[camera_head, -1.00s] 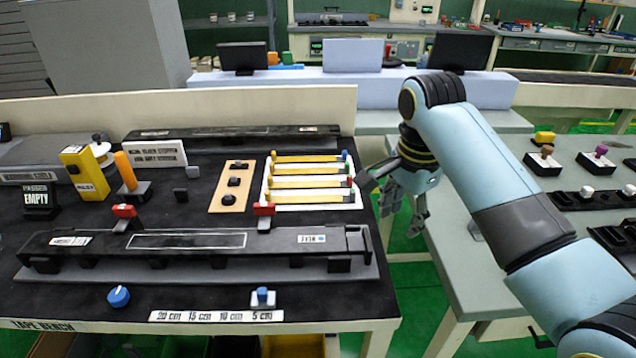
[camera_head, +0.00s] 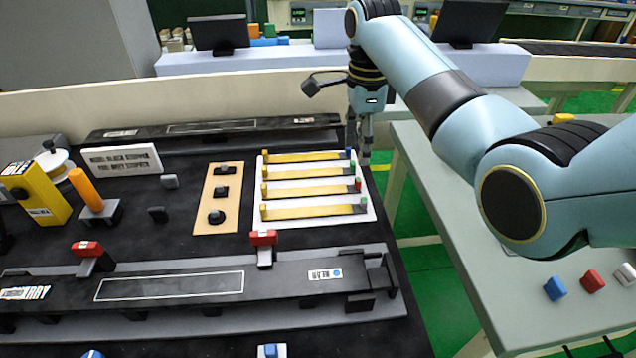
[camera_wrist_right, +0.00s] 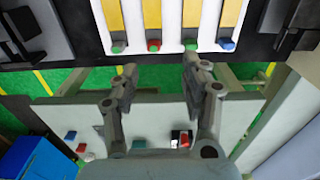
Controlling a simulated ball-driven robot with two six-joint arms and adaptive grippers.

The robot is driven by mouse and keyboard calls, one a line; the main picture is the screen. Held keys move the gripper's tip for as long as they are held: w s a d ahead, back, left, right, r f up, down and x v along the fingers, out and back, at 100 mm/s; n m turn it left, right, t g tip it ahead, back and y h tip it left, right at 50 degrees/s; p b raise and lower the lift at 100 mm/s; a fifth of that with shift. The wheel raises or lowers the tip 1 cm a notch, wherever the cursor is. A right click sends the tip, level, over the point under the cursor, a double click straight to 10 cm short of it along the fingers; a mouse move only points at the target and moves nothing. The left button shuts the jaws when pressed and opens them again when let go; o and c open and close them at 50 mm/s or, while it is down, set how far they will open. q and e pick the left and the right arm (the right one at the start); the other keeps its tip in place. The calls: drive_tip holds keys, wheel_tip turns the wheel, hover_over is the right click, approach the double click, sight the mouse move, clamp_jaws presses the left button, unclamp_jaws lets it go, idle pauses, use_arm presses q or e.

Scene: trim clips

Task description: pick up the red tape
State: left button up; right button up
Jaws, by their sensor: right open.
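The red tape (camera_head: 312,188) is a yellow strip with a red end tab. It lies on a white tray (camera_head: 322,236) with other strips that have green or blue tabs. It is the second strip from the near edge. Its red tab also shows in the wrist view (camera_wrist_right: 153,46), between two green-tabbed strips. My right gripper (camera_head: 363,152) hangs by the far right corner of the tray, partly hidden by its own wrist. In the wrist view its fingers (camera_wrist_right: 158,68) are spread and empty, and the tab ends show beyond the tips. My left gripper is not in view.
A brown board with black knobs (camera_head: 218,212) lies left of the tray. A long black fixture with red clips (camera_head: 263,238) runs in front of it, another black bar (camera_head: 215,128) behind. A grey-green table (camera_head: 460,230) stands right, across a gap.

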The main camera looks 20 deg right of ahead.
sight(358, 180)
drive_tip(key=shift+s+f, duration=0.25)
drive_tip(key=shift+f, duration=1.15)
drive_tip(key=f, duration=0.4)
drive_tip(key=shift+s+a+f, duration=0.1)
drive_tip(key=shift+s+f, duration=0.15)
drive_tip(key=shift+s, duration=0.05)
drive_tip(key=shift+w+f, duration=0.1)
drive_tip(key=shift+f, duration=0.2)
drive_tip(key=c, duration=0.6)
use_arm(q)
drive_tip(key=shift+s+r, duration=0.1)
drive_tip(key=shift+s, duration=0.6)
use_arm(e)
clamp_jaws()
